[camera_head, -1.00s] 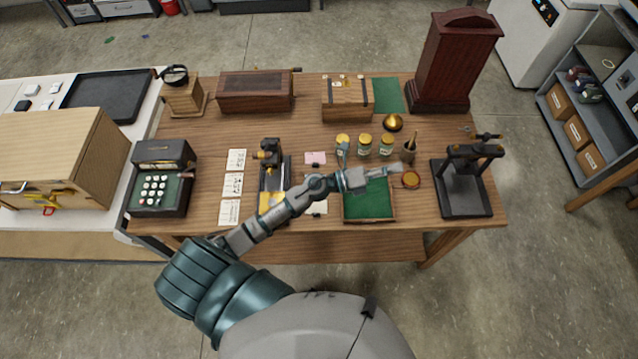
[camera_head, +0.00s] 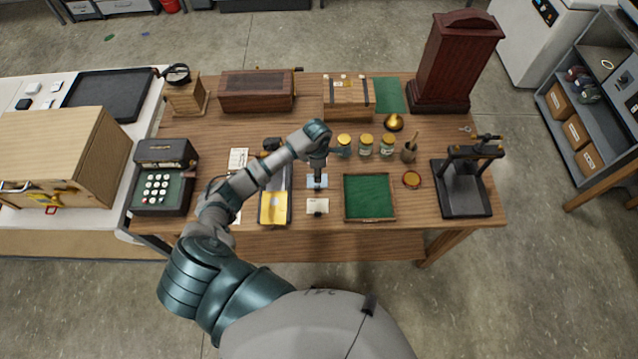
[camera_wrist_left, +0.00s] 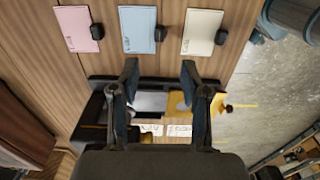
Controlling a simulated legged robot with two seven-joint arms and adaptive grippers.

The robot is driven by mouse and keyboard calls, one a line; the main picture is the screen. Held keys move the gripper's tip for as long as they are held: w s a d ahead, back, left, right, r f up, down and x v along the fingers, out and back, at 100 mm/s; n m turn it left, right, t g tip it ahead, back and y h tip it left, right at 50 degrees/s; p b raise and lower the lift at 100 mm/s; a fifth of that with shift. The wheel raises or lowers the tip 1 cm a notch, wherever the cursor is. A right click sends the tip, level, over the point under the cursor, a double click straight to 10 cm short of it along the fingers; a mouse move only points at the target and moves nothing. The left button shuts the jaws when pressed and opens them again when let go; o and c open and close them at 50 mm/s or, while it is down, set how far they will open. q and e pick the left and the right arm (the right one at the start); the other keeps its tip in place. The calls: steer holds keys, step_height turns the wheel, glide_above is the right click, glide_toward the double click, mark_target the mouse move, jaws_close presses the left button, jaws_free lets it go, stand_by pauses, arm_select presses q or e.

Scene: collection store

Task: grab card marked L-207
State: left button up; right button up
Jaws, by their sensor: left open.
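Three small cards lie in a row on the wooden table. The light blue card (camera_head: 311,182) shows partly under my left gripper (camera_head: 317,186), and the cream card (camera_head: 317,207) lies nearer the table's front edge. In the left wrist view the pink card (camera_wrist_left: 74,27), the blue card (camera_wrist_left: 138,27) and the cream card (camera_wrist_left: 202,31) each have a small black block at one edge. Their markings are too small to read, so I cannot tell which is L-207. My left gripper is open and empty, its fingers (camera_wrist_left: 159,68) apart near the blue card. The arm hides the pink card in the head view.
A green-lined tray (camera_head: 346,206) stands right of the cards, and a yellow-and-black device (camera_head: 273,208) stands left. Several jars (camera_head: 366,145) stand behind. A black press (camera_head: 463,200) is at the table's right, a keyed machine (camera_head: 163,180) at its left.

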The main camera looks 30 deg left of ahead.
arm_select(q)
steer(key=b, duration=0.1)
glide_above(316, 187)
step_height(316, 187, down, 4)
steer(key=shift+w+f, duration=0.1)
steer(key=shift+f, duration=0.05)
steer(key=shift+a+f+b, duration=0.35)
steer(key=shift+f+b, duration=0.15)
steer(key=shift+f, duration=0.55)
steer(key=f+b, duration=0.2)
steer(key=d+f+b, duration=0.1)
steer(key=f, duration=0.1)
steer(key=shift+f+b, duration=0.2)
steer(key=shift+b, duration=0.15)
steer(key=shift+r, duration=0.1)
steer(key=shift+a, duration=0.2)
steer(key=c, duration=0.7)
steer(key=shift+a, duration=0.1)
jaws_close()
steer(key=shift+d, duration=0.2)
arm_select(e)
steer(key=f, duration=0.1)
steer(key=a+f, duration=0.1)
steer(key=f, duration=0.1)
steer(key=a+f, duration=0.1)
steer(key=f, duration=0.1)
steer(key=shift+s+a+f, duration=0.15)
steer(key=shift+f, duration=0.1)
